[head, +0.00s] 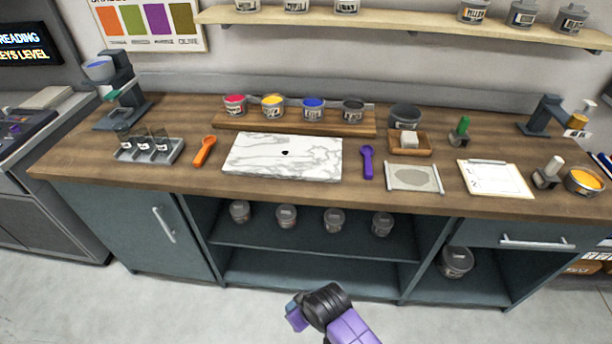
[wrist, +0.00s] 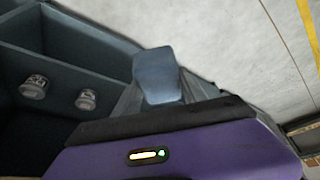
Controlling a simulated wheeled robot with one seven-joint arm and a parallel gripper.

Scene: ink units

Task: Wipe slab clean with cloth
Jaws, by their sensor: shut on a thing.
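The slab (head: 270,165) is a white, grey-veined rectangle lying flat on the wooden bench in the head view. A small black spot (head: 285,153) marks its middle. My gripper (head: 296,314) is low in front of the bench in the head view, well away from the slab, with its tips mostly hidden. In the wrist view one blue-grey finger (wrist: 160,76) shows above my purple gripper body. Grey material, apparently the cloth (wrist: 202,86), spreads beside the finger, and my gripper is shut on it. Its full shape is hidden.
A pale mat (head: 414,178), a clipboard (head: 495,179) and a glass rack (head: 150,150) are also on the bench. Floor in front is clear.

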